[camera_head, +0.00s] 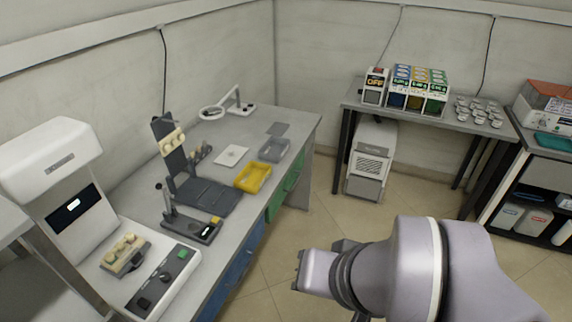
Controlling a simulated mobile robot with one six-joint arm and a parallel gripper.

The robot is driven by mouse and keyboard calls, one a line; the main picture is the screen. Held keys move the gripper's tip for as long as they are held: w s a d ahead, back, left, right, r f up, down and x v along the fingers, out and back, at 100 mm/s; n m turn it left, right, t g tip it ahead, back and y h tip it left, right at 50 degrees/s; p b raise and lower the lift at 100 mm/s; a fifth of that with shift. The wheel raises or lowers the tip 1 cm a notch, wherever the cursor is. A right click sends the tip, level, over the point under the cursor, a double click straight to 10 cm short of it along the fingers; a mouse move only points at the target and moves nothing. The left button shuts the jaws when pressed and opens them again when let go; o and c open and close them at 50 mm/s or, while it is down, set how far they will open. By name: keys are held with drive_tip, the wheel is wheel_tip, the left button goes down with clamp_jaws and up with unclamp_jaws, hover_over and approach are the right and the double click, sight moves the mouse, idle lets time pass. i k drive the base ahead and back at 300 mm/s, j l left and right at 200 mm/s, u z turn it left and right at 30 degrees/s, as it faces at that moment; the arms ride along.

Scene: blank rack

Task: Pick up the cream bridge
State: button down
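A cream, lumpy piece (172,139) sits high on a dark upright stand (168,158) on the left workbench. More cream, rounded pieces (124,246) lie on a small dark holder inside the white machine at the lower left. Both are small, and I cannot tell for sure which one is the cream bridge. My gripper (298,271) is at the bottom middle, over the floor to the right of the bench, apart from both. It points left; its fingers are small and partly hidden, so its opening does not show.
The grey bench carries a yellow tray (253,178), a grey tray (274,150), a white plate (232,156) and a ring lamp (212,112). A white machine (62,158) stands at the left. A table (400,112) with coloured boxes is at the back right. Floor between is clear.

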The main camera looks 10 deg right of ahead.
sight(110, 256)
drive_tip(key=u, duration=1.35)
drive_tip(key=i+l+u, duration=0.5)
drive_tip(key=u, duration=0.2)
drive_tip(key=i+l+u, duration=0.15)
drive_tip(key=l+u, duration=0.2)
drive_tip(key=l, duration=0.1)
